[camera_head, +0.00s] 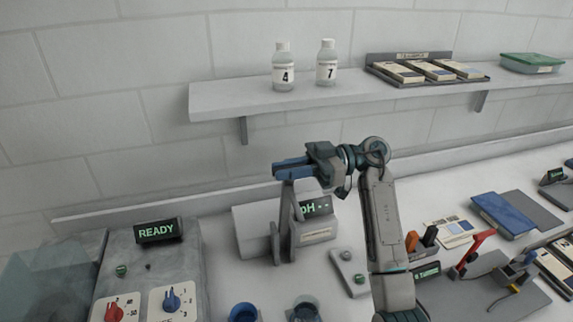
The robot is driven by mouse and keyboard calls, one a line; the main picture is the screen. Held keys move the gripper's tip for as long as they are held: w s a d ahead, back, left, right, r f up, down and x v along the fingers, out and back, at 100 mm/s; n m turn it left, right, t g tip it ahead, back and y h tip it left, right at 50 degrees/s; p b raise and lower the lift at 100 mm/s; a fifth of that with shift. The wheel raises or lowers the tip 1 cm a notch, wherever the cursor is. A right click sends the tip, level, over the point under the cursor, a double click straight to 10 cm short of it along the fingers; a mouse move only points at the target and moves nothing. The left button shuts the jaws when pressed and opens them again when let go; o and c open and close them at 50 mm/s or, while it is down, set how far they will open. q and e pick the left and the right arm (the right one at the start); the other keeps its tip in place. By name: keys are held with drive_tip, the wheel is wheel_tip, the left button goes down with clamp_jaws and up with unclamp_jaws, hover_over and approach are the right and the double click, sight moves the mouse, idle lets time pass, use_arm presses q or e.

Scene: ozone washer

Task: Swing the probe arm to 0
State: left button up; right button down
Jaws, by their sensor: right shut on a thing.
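The pH meter (262,222) is a pale box on the bench at the picture's middle, and its dark display (315,207) reads "pH --". The grey probe arm (286,212) stands upright at the meter's front, beside a short grey post. My right gripper (288,168) has blue fingers pointing left and is shut on the top of the probe arm. The fingers hide the arm's upper end. No angle scale can be read. My left gripper is not in view.
A washer panel (185,250) with a "READY" display, a red knob (115,312) and a blue knob (172,300) stands left. Two cups, one blue (243,313), sit in front. Bottles 4 (285,70) and 7 (327,66) stand on the shelf (230,97). Tools crowd the right bench.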

sight(298, 212)
drive_tip(key=s+p, duration=0.1)
drive_tip(key=s, duration=0.1)
drive_tip(key=s+d+f, duration=0.1)
drive_tip(key=s, duration=0.1)
drive_tip(key=s+f+p, duration=0.1)
drive_tip(key=s, duration=0.1)
drive_tip(key=shift+s+d+f+p, duration=0.2)
drive_tip(key=shift+s+p, duration=0.1)
drive_tip(key=s+d+f+n+b, duration=0.1)
drive_tip(key=s+f+n+b, duration=0.1)
drive_tip(key=s+f, duration=0.2)
drive_tip(key=shift+s+f+n, duration=0.25)
drive_tip(key=shift+s+n, duration=0.15)
drive_tip(key=shift+s, duration=0.35)
drive_tip(key=c, duration=1.6)
unclamp_jaws()
drive_tip(key=shift+c, duration=0.2)
drive_tip(key=shift+o, duration=1.2)
drive_tip(key=shift+w, duration=0.2)
